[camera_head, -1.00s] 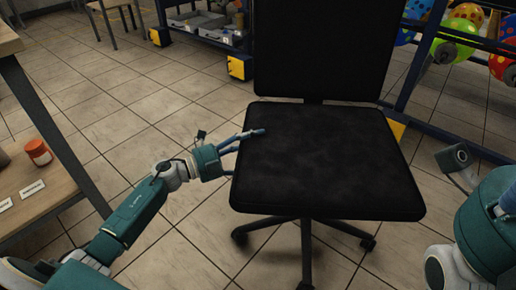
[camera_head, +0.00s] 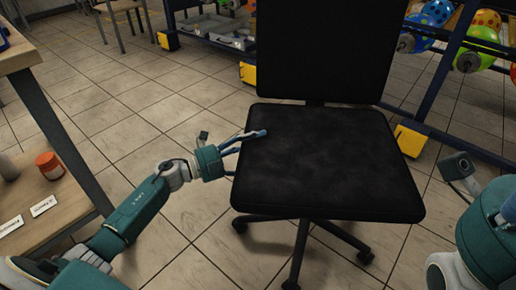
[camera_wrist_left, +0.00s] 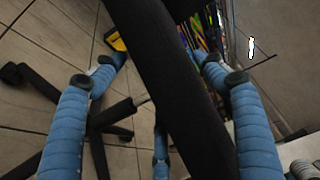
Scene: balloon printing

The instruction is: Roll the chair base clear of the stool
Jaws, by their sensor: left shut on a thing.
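The black office chair has a dark padded seat (camera_head: 325,165), a tall backrest (camera_head: 325,50) and a wheeled base (camera_head: 305,235) under it. My left gripper (camera_head: 252,141) is shut on the left edge of the seat, one blue finger lying on top. In the left wrist view the seat edge (camera_wrist_left: 180,80) runs between the blue fingers, with base legs (camera_wrist_left: 110,115) beyond. What looks like a stool (camera_head: 122,8) stands at the top left, well apart from the chair. My right gripper (camera_head: 508,208) is mostly cut off at the right edge; its jaws cannot be made out.
A wooden bench (camera_head: 60,205) with a red-lidded jar (camera_head: 49,165) stands at left. A blue rack (camera_head: 440,70) with balloons and yellow feet (camera_head: 410,139) is close behind the chair at right. Another rack (camera_head: 215,30) stands behind. Tiled floor is clear left of the chair.

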